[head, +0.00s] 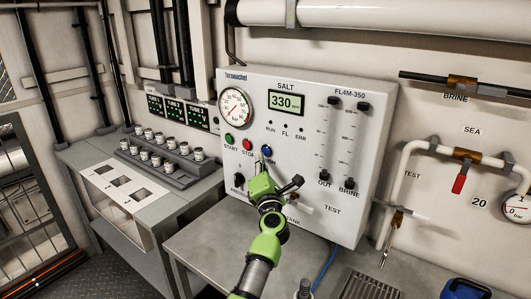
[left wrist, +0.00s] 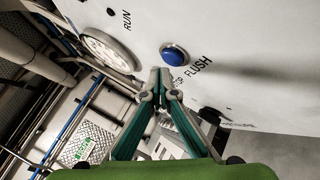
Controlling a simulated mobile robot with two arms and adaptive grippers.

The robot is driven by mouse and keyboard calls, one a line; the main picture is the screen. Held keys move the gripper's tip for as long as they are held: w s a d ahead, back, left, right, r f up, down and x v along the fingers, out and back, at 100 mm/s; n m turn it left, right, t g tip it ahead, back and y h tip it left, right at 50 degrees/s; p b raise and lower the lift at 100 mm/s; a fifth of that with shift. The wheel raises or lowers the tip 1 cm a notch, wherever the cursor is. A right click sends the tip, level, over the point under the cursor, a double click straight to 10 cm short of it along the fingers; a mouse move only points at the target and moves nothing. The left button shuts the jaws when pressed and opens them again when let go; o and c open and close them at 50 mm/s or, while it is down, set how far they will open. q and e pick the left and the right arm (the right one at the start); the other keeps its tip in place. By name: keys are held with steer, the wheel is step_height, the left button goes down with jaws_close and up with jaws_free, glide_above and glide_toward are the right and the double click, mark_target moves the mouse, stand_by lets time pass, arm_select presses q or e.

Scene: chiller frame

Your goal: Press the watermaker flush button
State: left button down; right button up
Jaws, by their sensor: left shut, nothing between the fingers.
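The blue flush button (head: 267,151) is on the front of the white watermaker panel (head: 322,120), right of the red stop button (head: 248,144) and green start button (head: 230,138). In the left wrist view the blue button (left wrist: 175,55) shows clear above my fingertips, with the word FLUSH beside it. My left gripper (head: 259,164) is shut and empty, just below and left of the blue button in the head view. Its fingertips (left wrist: 160,76) point at the panel and do not cover the button. The exact gap is unclear. My right gripper is not in view.
A pressure gauge (head: 235,108) and a display (head: 286,102) reading 330 sit above the buttons. A black knob (head: 239,180) and flow tubes are nearby. A grey bench (head: 215,245) lies below. A rack of sample jars (head: 170,150) stands at left.

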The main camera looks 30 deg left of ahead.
arm_select(q)
steer(key=shift+w, duration=0.15)
stand_by(0.3)
steer(key=shift+w, duration=0.3)
steer(key=shift+w+d+b, duration=0.1)
steer(key=shift+w+b, duration=0.35)
steer(key=shift+b, duration=0.05)
stand_by(0.6)
steer(key=shift+s+r, duration=0.1)
steer(key=shift+s+p, duration=0.7)
steer(key=shift+s, duration=0.1)
steer(key=s+p, duration=0.2)
steer(key=s, duration=0.1)
steer(key=s+p, duration=0.1)
steer(key=s, duration=0.1)
steer(key=shift+a, duration=0.25)
